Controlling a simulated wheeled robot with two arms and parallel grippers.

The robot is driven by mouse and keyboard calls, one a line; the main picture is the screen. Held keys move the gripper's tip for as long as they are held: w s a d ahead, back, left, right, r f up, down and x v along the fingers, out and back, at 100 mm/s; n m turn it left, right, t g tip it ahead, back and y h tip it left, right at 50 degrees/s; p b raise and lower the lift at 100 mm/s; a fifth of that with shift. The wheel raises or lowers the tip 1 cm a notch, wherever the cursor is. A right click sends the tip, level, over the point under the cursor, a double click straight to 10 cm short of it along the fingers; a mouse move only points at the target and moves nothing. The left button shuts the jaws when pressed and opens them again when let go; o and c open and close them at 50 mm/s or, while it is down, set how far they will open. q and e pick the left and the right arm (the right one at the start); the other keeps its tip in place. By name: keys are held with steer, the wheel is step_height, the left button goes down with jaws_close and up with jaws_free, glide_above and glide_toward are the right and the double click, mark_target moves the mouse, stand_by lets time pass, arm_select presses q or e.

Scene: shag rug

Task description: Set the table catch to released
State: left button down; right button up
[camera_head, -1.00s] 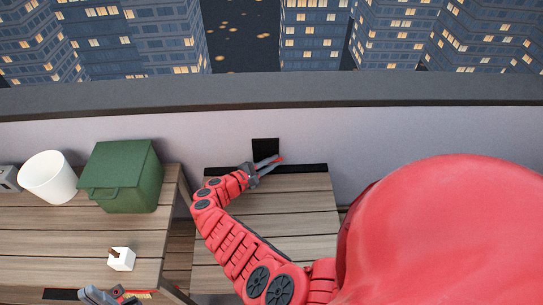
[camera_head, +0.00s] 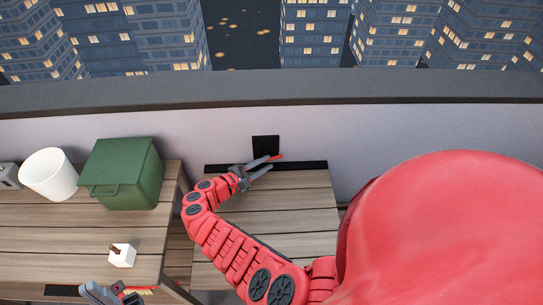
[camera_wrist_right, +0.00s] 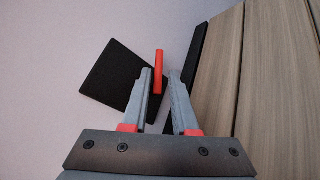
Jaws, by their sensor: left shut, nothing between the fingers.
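The table catch shows as a black square plate (camera_head: 265,146) on the pale wall behind the slatted table, with a red lever (camera_head: 277,157) sticking out. In the right wrist view the plate (camera_wrist_right: 112,75) looks tilted and the red lever (camera_wrist_right: 158,70) stands by the left finger's tip, on its inner side. My right gripper (camera_head: 264,166) is at the lever. Its fingers (camera_wrist_right: 163,75) are apart; whether one touches the lever I cannot tell. My left gripper (camera_head: 102,293) is shut and empty at the bottom left, partly cut off by the frame edge.
A black strip (camera_head: 300,166) runs along the table's (camera_head: 290,215) back edge. On the left table stand a white bin (camera_head: 48,175), a green box (camera_head: 122,175) and a small white block (camera_head: 122,255) with a brown top. My large red body hides the right side.

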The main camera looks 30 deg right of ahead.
steer(key=b+v, duration=0.2)
steer(key=v, duration=1.1)
steer(key=shift+a, duration=0.3)
steer(key=shift+r, duration=0.1)
